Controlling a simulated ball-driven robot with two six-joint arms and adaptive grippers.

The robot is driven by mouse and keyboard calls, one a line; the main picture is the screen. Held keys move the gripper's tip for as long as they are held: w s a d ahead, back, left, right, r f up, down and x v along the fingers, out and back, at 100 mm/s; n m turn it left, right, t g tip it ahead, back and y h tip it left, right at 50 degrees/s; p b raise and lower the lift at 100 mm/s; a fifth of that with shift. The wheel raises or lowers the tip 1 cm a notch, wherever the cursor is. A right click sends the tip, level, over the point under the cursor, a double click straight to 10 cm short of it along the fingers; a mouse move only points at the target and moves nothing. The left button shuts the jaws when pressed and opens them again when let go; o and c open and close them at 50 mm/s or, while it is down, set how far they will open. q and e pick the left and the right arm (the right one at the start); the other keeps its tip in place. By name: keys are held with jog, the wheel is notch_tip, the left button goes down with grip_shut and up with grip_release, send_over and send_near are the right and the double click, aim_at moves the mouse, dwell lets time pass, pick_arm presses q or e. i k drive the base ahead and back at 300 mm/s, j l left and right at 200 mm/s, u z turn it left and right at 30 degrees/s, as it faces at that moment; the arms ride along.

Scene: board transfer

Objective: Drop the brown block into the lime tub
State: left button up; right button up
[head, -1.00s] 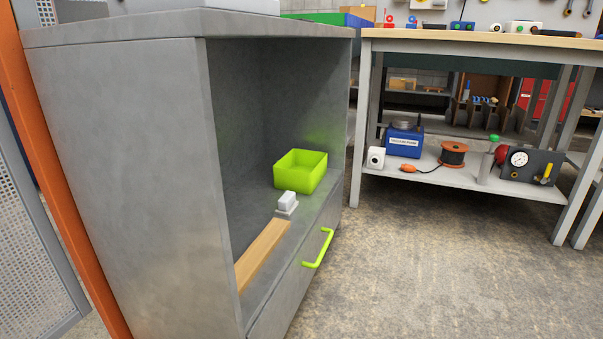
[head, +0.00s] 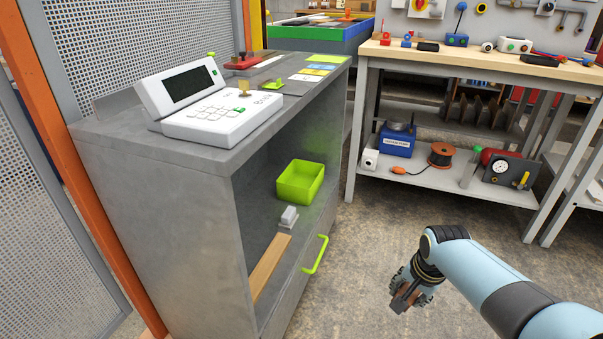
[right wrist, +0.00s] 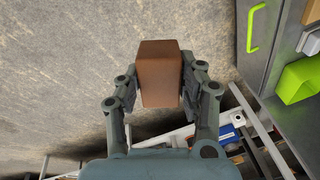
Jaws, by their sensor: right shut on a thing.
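The lime tub (head: 301,183) sits on the shelf inside the grey cabinet, and its open top shows. It also shows at the right edge of the right wrist view (right wrist: 297,82). My right gripper (head: 405,298) is out in front of the cabinet, to the right of the tub and apart from it. In the right wrist view my right gripper (right wrist: 158,88) is shut on the brown block (right wrist: 160,72), which sits between its two fingers. In the head view the block is small and dark at the fingertips. My left gripper is not in view.
A small white block (head: 289,216) and a wooden strip (head: 270,265) lie on the shelf nearer than the tub. The cabinet (head: 165,210) has a lime drawer handle (head: 316,254) and a white keypad terminal (head: 215,110) on top. A workbench (head: 450,62) stands at right. The floor between is clear.

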aim_at(305, 187)
jog(key=i+l, duration=1.25)
jog(key=i+l+u, duration=0.4)
jog(key=l+u, duration=0.15)
jog(key=i+l+u, duration=0.15)
jog(key=l+u, duration=0.15)
jog(key=i+l+u, duration=0.15)
jog(key=l+u, duration=0.15)
jog(key=l, duration=0.2)
jog(key=i+j+u, duration=0.15)
jog(key=u, duration=0.3)
jog(key=i+u, duration=0.3)
jog(key=u, duration=0.15)
